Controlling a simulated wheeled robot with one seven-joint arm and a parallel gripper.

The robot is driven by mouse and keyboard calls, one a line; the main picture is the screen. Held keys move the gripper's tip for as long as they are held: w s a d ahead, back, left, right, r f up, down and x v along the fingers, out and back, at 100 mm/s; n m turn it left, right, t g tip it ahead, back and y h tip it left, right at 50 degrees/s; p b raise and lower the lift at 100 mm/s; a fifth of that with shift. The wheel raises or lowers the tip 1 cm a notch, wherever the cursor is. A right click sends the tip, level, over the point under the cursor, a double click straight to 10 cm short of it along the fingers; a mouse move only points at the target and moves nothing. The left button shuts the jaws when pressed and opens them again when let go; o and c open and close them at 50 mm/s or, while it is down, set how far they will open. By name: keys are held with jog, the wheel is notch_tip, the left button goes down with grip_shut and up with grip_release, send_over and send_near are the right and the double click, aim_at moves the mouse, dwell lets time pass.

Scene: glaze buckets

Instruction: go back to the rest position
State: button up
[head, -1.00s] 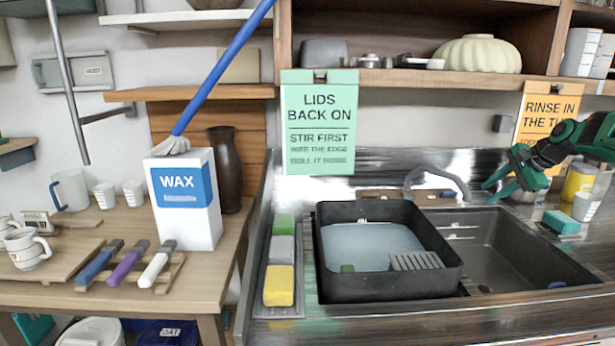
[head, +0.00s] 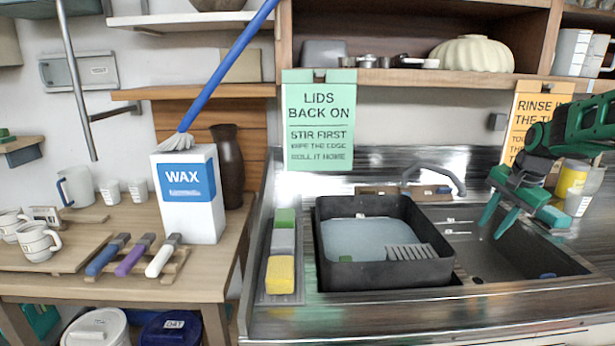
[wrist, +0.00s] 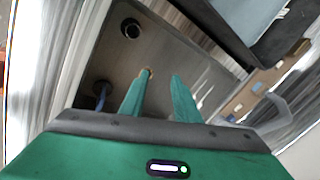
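My gripper (head: 498,218) is at the right in the head view, above the empty sink basin (head: 470,262). Its two green fingers point down and stand apart with nothing between them. In the wrist view the fingers (wrist: 158,95) are also apart and empty, with the basin floor (wrist: 140,60) and its round drain behind them.
A black tub (head: 385,268) of pale water stands left of the basin. The faucet (head: 435,175) is behind it. A teal block (head: 553,216), a yellow cup (head: 571,178) and a grey cup (head: 580,200) are close right of my gripper. The orange sign (head: 530,120) hangs behind my arm.

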jog(key=s+a+f+n+g, duration=0.1)
jog(key=s+a+n, duration=0.1)
jog(key=s, duration=1.1)
jog(key=s+a+f+n+g, duration=0.1)
jog(key=s+a+f+n, duration=0.1)
jog(key=s, duration=1.1)
jog(key=s+a+f+n+g, duration=0.1)
jog(key=s+a+n, duration=0.1)
jog(key=s, duration=1.1)
jog(key=shift+a+f+g, duration=0.3)
jog(key=shift+a+f, duration=0.05)
jog(key=shift+a, duration=0.55)
jog(key=shift+s+d, duration=0.1)
